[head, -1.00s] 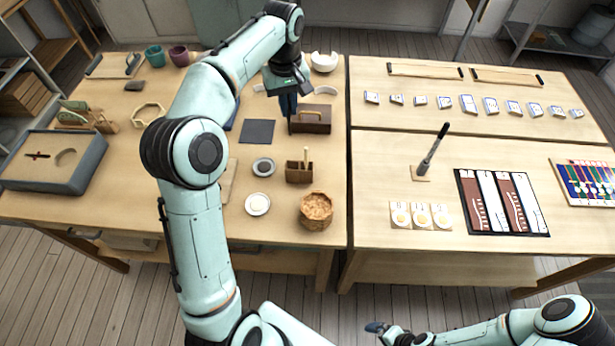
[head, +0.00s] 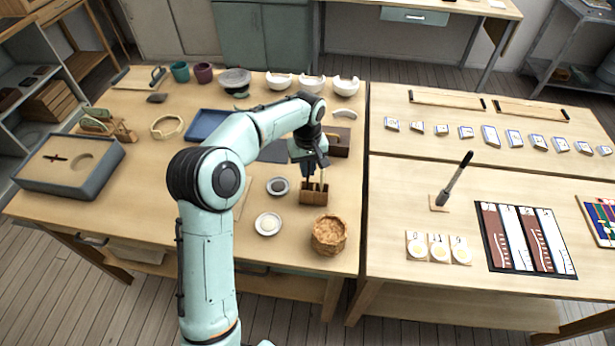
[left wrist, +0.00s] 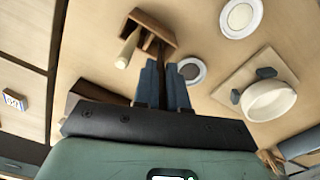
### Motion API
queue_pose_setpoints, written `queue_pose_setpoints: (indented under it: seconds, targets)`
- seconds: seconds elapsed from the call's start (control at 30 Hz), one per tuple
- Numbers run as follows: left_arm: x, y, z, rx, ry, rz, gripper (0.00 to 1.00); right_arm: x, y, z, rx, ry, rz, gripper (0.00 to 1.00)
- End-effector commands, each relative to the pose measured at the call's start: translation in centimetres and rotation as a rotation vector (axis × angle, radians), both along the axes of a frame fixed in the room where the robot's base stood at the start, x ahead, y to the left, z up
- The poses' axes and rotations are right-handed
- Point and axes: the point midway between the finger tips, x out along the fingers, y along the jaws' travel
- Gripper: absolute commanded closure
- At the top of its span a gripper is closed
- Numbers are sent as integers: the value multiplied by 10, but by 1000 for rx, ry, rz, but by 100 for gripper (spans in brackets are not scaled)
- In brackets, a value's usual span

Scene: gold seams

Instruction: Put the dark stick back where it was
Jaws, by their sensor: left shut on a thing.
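The small wooden holder (head: 312,197) stands on the left table, and a pale stick (head: 322,180) is upright in it. In the left wrist view the holder (left wrist: 153,27) and the pale stick (left wrist: 127,49) are close ahead of the fingers. My left gripper (head: 309,170) is just above the holder. It is shut on the dark stick (left wrist: 161,50), which shows as a thin dark strip between the fingers (left wrist: 164,68), its far end at the holder. I cannot tell how deep it sits in a slot. My right gripper is out of view.
A dark dish (head: 277,186) and a white dish (head: 268,224) lie left of the holder. A brush (head: 455,180) stands on the right table.

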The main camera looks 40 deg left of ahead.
Motion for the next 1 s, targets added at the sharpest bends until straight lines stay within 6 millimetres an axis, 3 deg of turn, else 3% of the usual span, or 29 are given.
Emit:
queue_pose_setpoints:
  seconds: [0.1, 0.2, 0.67, 0.7, 1.0]
  targets:
    - [-2, 0, -25, 0, 6, -1, 100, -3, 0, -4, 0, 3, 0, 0]
    - [-1, 1, -36, 0, 4, 1, 100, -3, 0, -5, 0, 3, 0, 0]
    - [-1, 0, -43, 1, 1, 0, 100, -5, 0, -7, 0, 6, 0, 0]
    - [0, 0, -42, 1, 1, 0, 78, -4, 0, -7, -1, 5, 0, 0]
    - [0, 0, -40, 1, 1, 0, 78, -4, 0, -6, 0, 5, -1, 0]
